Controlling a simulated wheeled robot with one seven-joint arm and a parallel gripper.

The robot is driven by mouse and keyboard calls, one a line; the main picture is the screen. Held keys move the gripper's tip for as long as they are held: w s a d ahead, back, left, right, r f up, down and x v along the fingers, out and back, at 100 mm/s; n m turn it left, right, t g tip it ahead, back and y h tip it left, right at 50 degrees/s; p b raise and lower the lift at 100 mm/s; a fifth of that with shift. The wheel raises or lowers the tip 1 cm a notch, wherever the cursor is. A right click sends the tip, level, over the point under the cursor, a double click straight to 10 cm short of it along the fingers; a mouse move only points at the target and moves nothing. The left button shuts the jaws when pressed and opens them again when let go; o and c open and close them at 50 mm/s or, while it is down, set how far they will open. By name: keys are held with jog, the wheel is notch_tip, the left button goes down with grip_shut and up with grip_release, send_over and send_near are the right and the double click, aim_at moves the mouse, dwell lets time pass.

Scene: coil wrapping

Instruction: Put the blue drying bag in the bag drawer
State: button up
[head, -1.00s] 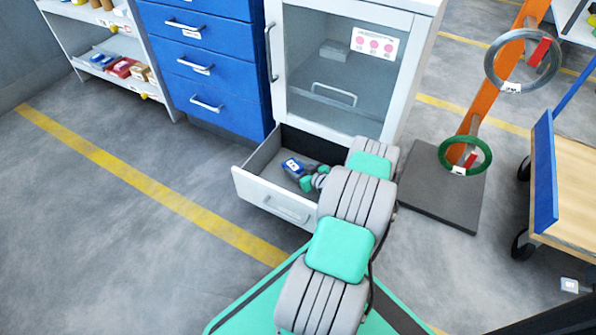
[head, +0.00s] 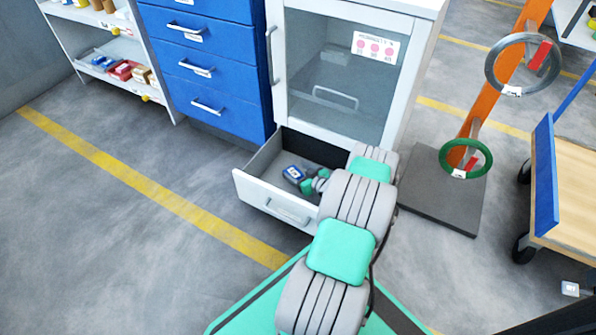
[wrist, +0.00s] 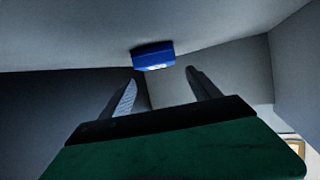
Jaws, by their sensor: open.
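The blue drying bag (head: 293,173) is a small dark blue packet with a white label, inside the open bag drawer (head: 281,206) at the bottom of the grey cabinet. The wrist view shows the bag (wrist: 153,52) just beyond the fingertips, apparently against a pale inner surface of the drawer. My gripper (head: 307,185) reaches down into the drawer, close to the right of the bag. In the wrist view my gripper (wrist: 160,78) has its two fingers spread with nothing between them. My arm hides the right part of the drawer.
A glass-door compartment (head: 340,75) sits shut above the drawer. Blue drawers (head: 205,70) stand to the left. To the right are an orange stand with rings (head: 466,158) on a dark base and a wooden-topped cart (head: 565,195). The floor at left is clear.

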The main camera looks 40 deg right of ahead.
jog(key=shift+a+f, duration=0.1)
jog(key=shift+a, duration=0.05)
jog(key=shift+r, duration=0.3)
jog(key=d+r+p+v, duration=0.1)
jog(key=p+v, duration=0.4)
jog(key=v, duration=0.6)
jog(key=w+a+r+n+g+y, duration=0.2)
jog(key=w+a+r+g, duration=0.2)
jog(key=a+r, duration=0.6)
jog(key=w+a+r+n+g+y, duration=0.2)
jog(key=w+a+r+g, duration=0.25)
jog(key=a+r, duration=0.6)
jog(key=s+a+r+m+g+h, duration=0.1)
jog(key=s+a+r, duration=0.4)
jog(key=s+a, duration=0.2)
jog(key=s+a+r+m+g+h, duration=0.2)
jog(key=s+a+r, duration=0.3)
jog(key=s+a, duration=0.3)
jog(key=s, duration=0.2)
jog(key=shift+s+a, duration=0.15)
jog(key=shift+s, duration=0.2)
jog(key=shift+r, duration=0.25)
jog(key=shift+c, duration=0.3)
